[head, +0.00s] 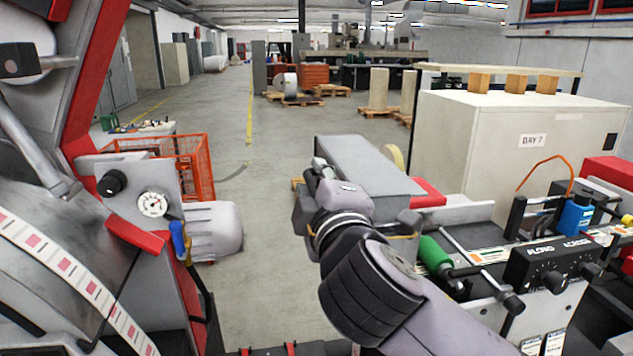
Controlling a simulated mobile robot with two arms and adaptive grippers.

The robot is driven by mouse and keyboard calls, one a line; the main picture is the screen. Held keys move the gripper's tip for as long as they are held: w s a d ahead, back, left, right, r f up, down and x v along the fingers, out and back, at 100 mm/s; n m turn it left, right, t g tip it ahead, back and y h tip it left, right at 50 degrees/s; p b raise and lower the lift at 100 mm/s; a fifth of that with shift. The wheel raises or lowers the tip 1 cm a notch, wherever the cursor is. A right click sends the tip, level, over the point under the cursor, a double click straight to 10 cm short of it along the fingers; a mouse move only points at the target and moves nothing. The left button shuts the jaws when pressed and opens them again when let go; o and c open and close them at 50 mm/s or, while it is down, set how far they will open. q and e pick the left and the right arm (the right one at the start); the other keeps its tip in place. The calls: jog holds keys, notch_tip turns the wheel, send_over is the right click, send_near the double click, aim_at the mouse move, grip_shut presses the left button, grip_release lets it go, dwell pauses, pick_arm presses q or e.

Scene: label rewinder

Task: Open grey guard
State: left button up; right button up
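The grey guard (372,168) is a long box-shaped cover at the centre of the head view, on the machine to the right. It looks closed, with its flat top facing up. My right gripper (319,172) is at the near left end of the guard, seen from behind. Its own body and wrist hide the fingertips and that corner of the guard. I cannot tell whether the fingers touch the guard or hold anything. My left gripper is not in view.
A control box with black knobs (553,262), a green roller (435,254) and a blue bottle-like part (576,218) are right of my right arm. A white cabinet (500,150) stands behind. A machine with a gauge (153,204) is at left. Open floor lies between.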

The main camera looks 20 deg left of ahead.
jog(key=shift+w+d+f, duration=0.1)
jog(key=shift+d, duration=0.2)
jog(key=v, duration=1.1)
jog(key=shift+s+d, duration=0.2)
jog(key=shift+s, duration=0.15)
jog(key=shift+c, duration=0.2)
